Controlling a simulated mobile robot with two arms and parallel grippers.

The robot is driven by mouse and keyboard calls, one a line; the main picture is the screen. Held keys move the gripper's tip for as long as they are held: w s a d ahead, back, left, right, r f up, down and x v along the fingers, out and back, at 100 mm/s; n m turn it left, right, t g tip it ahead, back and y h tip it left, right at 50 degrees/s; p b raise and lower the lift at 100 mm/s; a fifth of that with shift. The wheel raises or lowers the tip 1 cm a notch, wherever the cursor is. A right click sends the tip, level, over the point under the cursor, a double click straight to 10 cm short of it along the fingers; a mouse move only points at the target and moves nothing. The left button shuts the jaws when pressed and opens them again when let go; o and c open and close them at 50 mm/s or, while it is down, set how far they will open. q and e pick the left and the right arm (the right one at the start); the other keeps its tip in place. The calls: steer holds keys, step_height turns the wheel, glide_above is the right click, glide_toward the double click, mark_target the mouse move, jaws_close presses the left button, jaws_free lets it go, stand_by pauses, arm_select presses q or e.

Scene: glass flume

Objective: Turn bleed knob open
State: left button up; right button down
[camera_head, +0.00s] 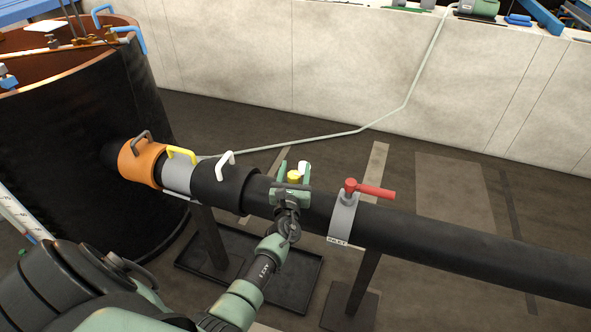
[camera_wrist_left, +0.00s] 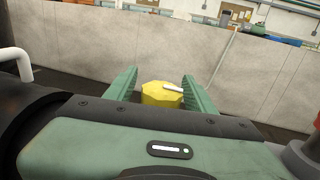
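The yellow bleed knob (camera_head: 294,176) sits on top of the black pipe (camera_head: 440,240), left of the red-handled valve. In the left wrist view the knob (camera_wrist_left: 160,96) is faceted, with a white pointer on top aimed to the right. My left gripper (camera_head: 293,170) is at the knob, one green finger on each side. In the wrist view the fingers (camera_wrist_left: 160,88) stand wide apart around the knob, with no clear contact. The knob's lower part is hidden behind the gripper body. My right gripper is not in view.
A red valve handle (camera_head: 372,190) stands close to the right, on a grey labelled clamp (camera_head: 342,220). A white hooked handle (camera_head: 226,163) rises to the left, beyond it yellow (camera_head: 181,154) and orange fittings (camera_head: 140,163). A large black tank (camera_head: 75,140) stands at left; a black tray (camera_head: 290,290) lies below.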

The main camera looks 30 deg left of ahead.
mark_target(293, 182)
arm_select(q)
steer(key=shift+s+d+f, duration=0.1)
steer(key=shift+s+d, duration=0.15)
steer(key=shift+s, duration=0.25)
steer(key=v, duration=0.6)
steer(key=shift+s+d, duration=0.15)
steer(key=shift+s, duration=0.2)
